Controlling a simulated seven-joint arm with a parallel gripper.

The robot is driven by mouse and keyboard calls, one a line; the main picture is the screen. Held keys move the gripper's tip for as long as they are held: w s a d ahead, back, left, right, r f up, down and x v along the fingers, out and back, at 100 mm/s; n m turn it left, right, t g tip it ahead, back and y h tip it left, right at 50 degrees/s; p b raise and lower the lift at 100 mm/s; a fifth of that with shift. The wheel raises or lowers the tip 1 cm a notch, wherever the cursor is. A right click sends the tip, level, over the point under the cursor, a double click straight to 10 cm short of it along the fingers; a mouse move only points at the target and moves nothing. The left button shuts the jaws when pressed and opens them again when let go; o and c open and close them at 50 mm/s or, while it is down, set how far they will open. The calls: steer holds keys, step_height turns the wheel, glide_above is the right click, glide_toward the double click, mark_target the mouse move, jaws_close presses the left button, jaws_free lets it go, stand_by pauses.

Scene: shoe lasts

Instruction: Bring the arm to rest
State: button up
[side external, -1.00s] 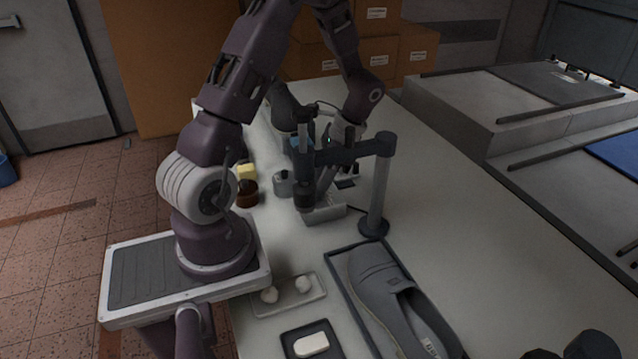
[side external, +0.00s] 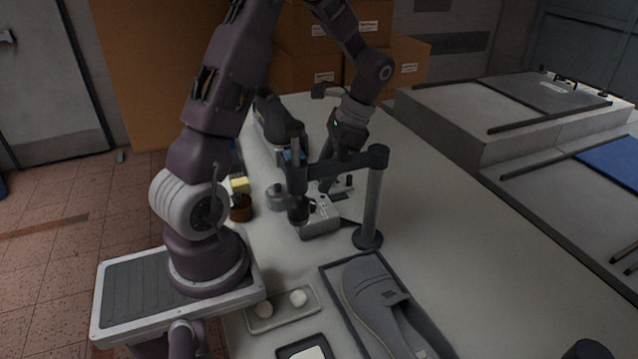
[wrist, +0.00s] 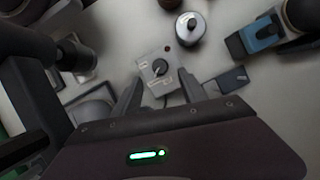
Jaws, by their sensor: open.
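My gripper (side external: 327,182) hangs over the white table behind a dark post stand. Its fingertips are partly hidden by the stand's crossbar in the side view. In the wrist view, my gripper (wrist: 160,90) has its two fingers apart with nothing held between them. A grey box with a black knob (wrist: 157,68) lies beyond and between the fingertips, apart from them as far as I can tell; it also shows in the side view (side external: 320,226).
The post stand (side external: 371,205) rises close to my gripper. A round metal tin (wrist: 190,28) is near the box. The table's right side is clear.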

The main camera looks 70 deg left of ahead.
steer(key=s+d+r+t+y, duration=0.1)
steer(key=s+d+r+t, duration=0.2)
steer(key=r, duration=0.5)
steer(key=s+d+r+t+y, duration=0.15)
steer(key=d+r, duration=0.25)
steer(key=r, duration=0.5)
steer(key=s+d+f+n+t+h, duration=0.2)
steer(key=s+d+t, duration=0.3)
steer(key=d, duration=0.6)
steer(key=shift+s+d+n+h, duration=0.45)
steer(key=shift+s+h, duration=0.4)
steer(key=shift+s, duration=0.3)
